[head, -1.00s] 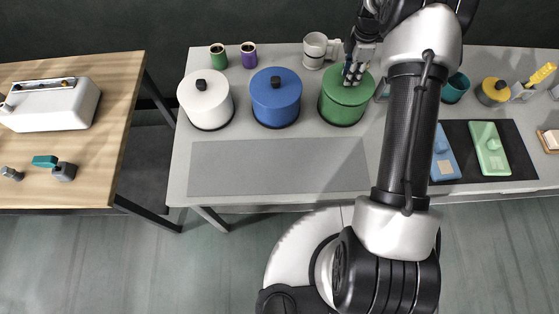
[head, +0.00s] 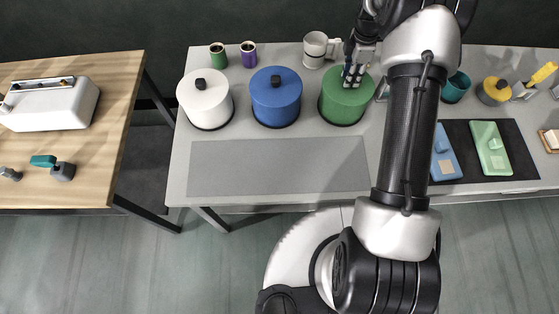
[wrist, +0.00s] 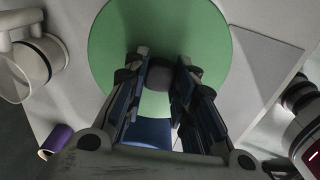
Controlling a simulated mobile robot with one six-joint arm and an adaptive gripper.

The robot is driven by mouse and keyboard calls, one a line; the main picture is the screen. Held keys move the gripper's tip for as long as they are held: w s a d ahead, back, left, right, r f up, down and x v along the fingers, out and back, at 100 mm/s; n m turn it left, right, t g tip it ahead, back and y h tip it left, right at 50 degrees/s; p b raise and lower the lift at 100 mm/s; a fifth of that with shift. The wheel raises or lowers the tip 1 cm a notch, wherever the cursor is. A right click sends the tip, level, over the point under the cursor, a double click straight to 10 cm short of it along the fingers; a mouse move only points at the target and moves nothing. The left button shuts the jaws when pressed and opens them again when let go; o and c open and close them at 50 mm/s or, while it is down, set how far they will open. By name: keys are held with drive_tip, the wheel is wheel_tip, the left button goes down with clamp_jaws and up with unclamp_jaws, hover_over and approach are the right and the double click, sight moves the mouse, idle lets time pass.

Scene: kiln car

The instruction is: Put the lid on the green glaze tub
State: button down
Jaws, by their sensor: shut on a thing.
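The green glaze tub (head: 341,111) stands on the grey table, right of the blue tub. Its green lid (head: 333,82) lies on top of it, looking level, with no gap that I can make out in the head view. The lid also shows as a wide green disc in the wrist view (wrist: 115,40). My gripper (head: 350,84) is over the lid and shut on its dark knob (wrist: 160,76). In the head view the fingers hide the knob and part of the lid.
A white tub (head: 206,105) and a blue tub (head: 276,102), both lidded, stand to the left. A teal cup (head: 455,88) and a yellow-lidded pot (head: 493,92) are at right. The grey mat (head: 280,168) in front is empty.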

drive_tip(key=c, duration=1.2)
unclamp_jaws()
drive_tip(key=shift+c, duration=0.2)
drive_tip(key=shift+r, duration=0.15)
drive_tip(key=shift+r+p, duration=2.4)
drive_tip(key=shift+r, duration=1.5)
drive_tip(key=shift+r, duration=0.1)
wheel_tip(320, 180, up, 12)
